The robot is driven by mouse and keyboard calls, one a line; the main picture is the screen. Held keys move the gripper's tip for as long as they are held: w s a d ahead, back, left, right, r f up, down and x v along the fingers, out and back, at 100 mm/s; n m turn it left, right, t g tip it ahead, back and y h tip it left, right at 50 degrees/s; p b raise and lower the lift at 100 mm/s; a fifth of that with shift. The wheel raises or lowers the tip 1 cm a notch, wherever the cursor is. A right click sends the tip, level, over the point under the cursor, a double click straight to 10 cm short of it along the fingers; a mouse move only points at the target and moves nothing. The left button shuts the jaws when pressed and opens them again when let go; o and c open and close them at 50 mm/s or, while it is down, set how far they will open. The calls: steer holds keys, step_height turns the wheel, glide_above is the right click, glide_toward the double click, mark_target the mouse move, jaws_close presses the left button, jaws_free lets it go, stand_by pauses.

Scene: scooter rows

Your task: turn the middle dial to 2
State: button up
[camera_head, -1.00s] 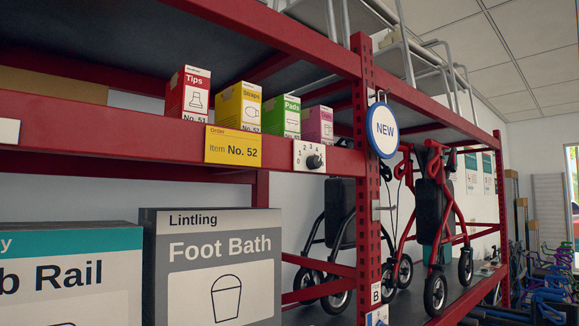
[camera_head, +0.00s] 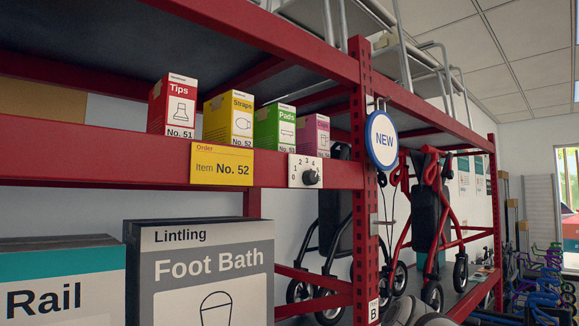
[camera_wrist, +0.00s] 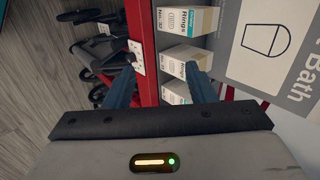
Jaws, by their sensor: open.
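A black dial (camera_head: 311,177) sits on a white plate (camera_head: 294,170) with the numbers 0 to 4, fixed to the front of the red shelf beam. Its pointer is too small to read. It is the only dial showing in the head view, so I cannot tell whether it is the middle one. In the wrist view a white plate (camera_wrist: 137,56) shows on a red beam by the left fingertip; its knob cannot be made out. My gripper (camera_wrist: 160,67) is open and empty, its fingers spread in front of the shelf.
A yellow order card (camera_head: 222,164) reading "Item No. 52" hangs left of the dial. Small boxes, including Straps (camera_head: 229,118), stand above the beam. A round NEW sign (camera_head: 382,139) hangs on the red post. The Foot Bath box (camera_head: 200,270) stands below; red walkers (camera_head: 430,210) are right.

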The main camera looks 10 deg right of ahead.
steer(key=w+d+r+m+t+y+p, duration=0.1)
steer(key=w+r+m+t, duration=0.15)
steer(key=r, duration=0.65)
steer(key=w+d+r+m+t+y+p, duration=0.1)
steer(key=w+d+r+m, duration=0.2)
steer(key=r, duration=0.6)
steer(key=m+t+y+p, duration=0.3)
steer(key=m+t+y, duration=0.1)
glide_toward(315, 178)
steer(key=shift+n, duration=0.25)
steer(key=p+x, duration=0.1)
steer(key=x, duration=0.7)
steer(key=shift+w+a+p, duration=0.1)
steer(key=shift+w+p, duration=0.1)
steer(key=shift+p, duration=0.1)
